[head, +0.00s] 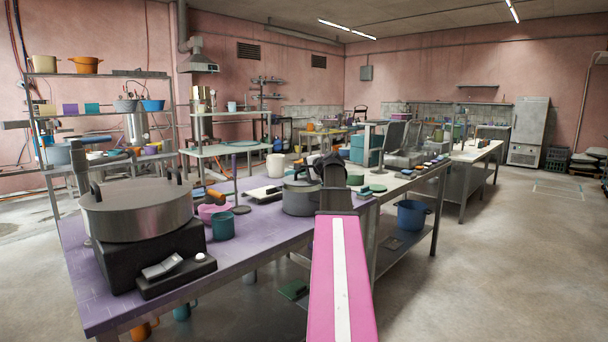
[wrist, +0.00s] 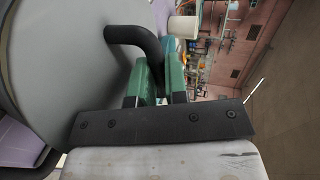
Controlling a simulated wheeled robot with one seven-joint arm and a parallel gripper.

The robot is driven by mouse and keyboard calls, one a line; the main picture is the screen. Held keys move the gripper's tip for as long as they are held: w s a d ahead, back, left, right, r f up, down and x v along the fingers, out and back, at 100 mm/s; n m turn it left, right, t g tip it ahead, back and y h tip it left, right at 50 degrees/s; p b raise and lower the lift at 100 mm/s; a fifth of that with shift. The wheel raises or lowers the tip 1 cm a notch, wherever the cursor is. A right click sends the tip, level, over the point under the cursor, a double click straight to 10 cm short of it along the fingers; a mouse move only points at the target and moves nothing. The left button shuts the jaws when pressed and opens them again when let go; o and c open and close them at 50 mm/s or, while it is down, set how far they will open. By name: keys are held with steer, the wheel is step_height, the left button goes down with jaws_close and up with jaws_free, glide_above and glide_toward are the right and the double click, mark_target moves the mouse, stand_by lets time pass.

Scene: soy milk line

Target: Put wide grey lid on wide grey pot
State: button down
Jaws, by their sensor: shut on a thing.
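My gripper (wrist: 167,82) is shut on the black curved handle (wrist: 137,38) of a broad, flat grey disc, which looks like the wide grey lid (wrist: 70,65). The disc fills the left of the wrist view. A larger wide grey pot (head: 137,216) with black handles sits on a black stand at the left front. I cannot tell which pot the task means.
The purple table (head: 240,262) also holds a teal mug (head: 223,226), a pink bowl (head: 211,212) and an upright purple rod on a dark base between the pots. A white cup (wrist: 183,27) shows beyond my fingers. A blue pot (head: 412,215) stands on a lower shelf at right.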

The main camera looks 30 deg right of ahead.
steer(key=shift+f, duration=0.45)
steer(key=shift+f, duration=0.6)
steer(key=c, duration=1.1)
jaws_free()
steer(key=shift+c, duration=0.2)
steer(key=shift+r, duration=0.1)
steer(key=shift+r, duration=0.3)
steer(key=v, duration=1.2)
steer(key=shift+r, duration=0.2)
